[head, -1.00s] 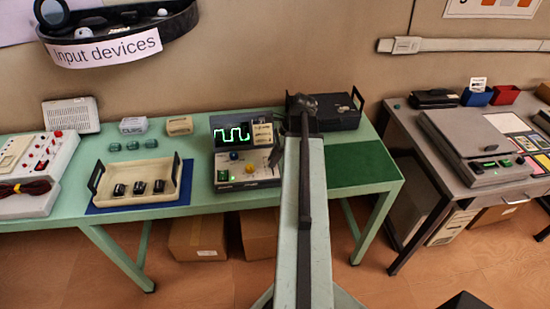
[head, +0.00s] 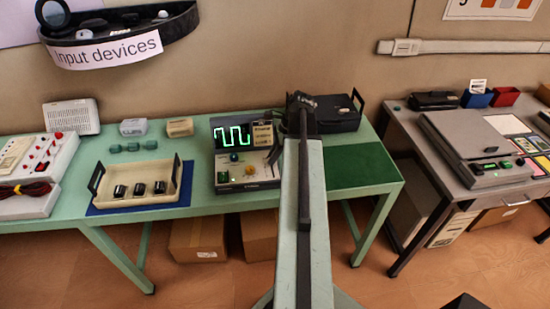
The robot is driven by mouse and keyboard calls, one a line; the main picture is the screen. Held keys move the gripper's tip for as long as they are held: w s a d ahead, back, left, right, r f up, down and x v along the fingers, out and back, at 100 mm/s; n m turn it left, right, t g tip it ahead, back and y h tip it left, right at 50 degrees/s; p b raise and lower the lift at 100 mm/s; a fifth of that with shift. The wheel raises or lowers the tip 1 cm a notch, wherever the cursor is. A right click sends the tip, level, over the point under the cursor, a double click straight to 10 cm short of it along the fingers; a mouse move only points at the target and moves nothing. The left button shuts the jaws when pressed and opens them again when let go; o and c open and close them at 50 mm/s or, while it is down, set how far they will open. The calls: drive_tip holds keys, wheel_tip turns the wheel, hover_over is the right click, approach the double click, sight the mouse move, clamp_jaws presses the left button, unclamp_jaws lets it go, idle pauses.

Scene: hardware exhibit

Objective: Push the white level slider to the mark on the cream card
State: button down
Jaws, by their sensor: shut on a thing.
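The signal unit (head: 250,183) stands on the green table, with a dark screen (head: 233,135) showing a green square wave. The cream card (head: 262,134) stands beside the screen; its mark is too small to read. My gripper (head: 275,155) shows only as a small dark part at the unit's right edge, partly hidden by my arm. It is shut at the place of the white level slider, which I cannot make out behind it. A blue knob (head: 233,157) and an orange knob (head: 249,169) are on the panel's face.
A cream tray (head: 118,198) with several black knobs lies left on a blue mat. A black case (head: 340,113) stands behind my arm. The green mat (head: 365,166) to the right is bare. A grey table with a scale-like device (head: 470,145) is further right.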

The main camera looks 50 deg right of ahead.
drive_tip(key=shift+w+d, duration=0.15)
drive_tip(key=shift+w, duration=0.05)
drive_tip(key=c, duration=1.4)
unclamp_jaws()
drive_tip(key=p+v, duration=0.7)
drive_tip(key=shift+s+r, duration=0.15)
drive_tip(key=shift+r, duration=0.2)
drive_tip(key=shift+d, duration=0.1)
